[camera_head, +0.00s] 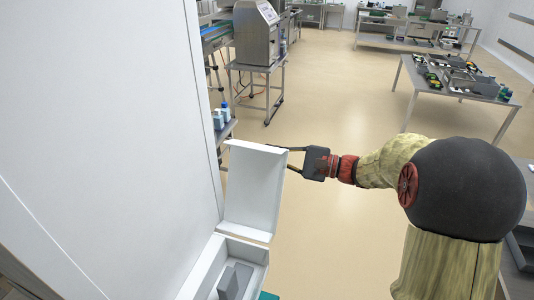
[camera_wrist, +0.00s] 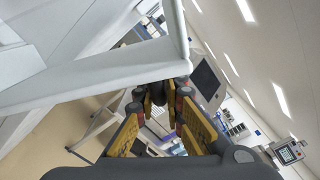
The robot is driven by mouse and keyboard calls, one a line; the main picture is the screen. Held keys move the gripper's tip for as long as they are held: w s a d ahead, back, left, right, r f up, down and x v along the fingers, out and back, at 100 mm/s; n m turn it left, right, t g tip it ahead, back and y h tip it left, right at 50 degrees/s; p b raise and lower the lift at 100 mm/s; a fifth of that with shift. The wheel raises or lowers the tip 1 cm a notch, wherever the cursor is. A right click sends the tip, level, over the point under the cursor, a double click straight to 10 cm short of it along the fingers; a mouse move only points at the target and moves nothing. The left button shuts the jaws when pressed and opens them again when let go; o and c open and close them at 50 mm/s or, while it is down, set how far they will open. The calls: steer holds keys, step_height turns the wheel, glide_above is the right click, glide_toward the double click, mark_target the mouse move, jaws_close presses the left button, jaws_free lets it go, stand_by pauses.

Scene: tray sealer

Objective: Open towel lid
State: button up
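The white towel lid (camera_head: 254,190) stands raised, nearly upright, above its white box (camera_head: 262,254) on the wall in the head view. Grey contents (camera_head: 236,281) show inside the box. My gripper (camera_head: 283,158) is at the lid's upper right edge, with its fingers spread and pointing left. Whether a finger touches the lid cannot be told. In the wrist view, a pale panel (camera_wrist: 100,75), likely the lid, crosses above my yellow-padded fingers (camera_wrist: 163,105). A gap shows between the fingers and nothing is visibly held.
A large white wall panel (camera_head: 110,110) fills the left side. Blue-capped bottles (camera_head: 219,120) stand on a shelf behind the lid. A steel machine (camera_head: 256,35) on a wheeled stand and a table with trays (camera_head: 465,82) are farther back. The floor between is clear.

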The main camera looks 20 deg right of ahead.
mark_target(262, 151)
steer(key=shift+r, duration=0.1)
jaws_close()
stand_by(0.3)
steer(key=shift+s+a+r+n+b, duration=0.45)
steer(key=shift+s+a+r+n, duration=0.25)
steer(key=shift+s+r, duration=0.3)
steer(key=shift+s+a+r+n+b, duration=0.45)
steer(key=shift+s+a+r+n, duration=0.2)
steer(key=shift+s+r, duration=0.25)
steer(key=shift+w, duration=0.1)
steer(key=o, duration=0.6)
jaws_free()
steer(key=v, duration=1.2)
steer(key=shift+d, duration=0.1)
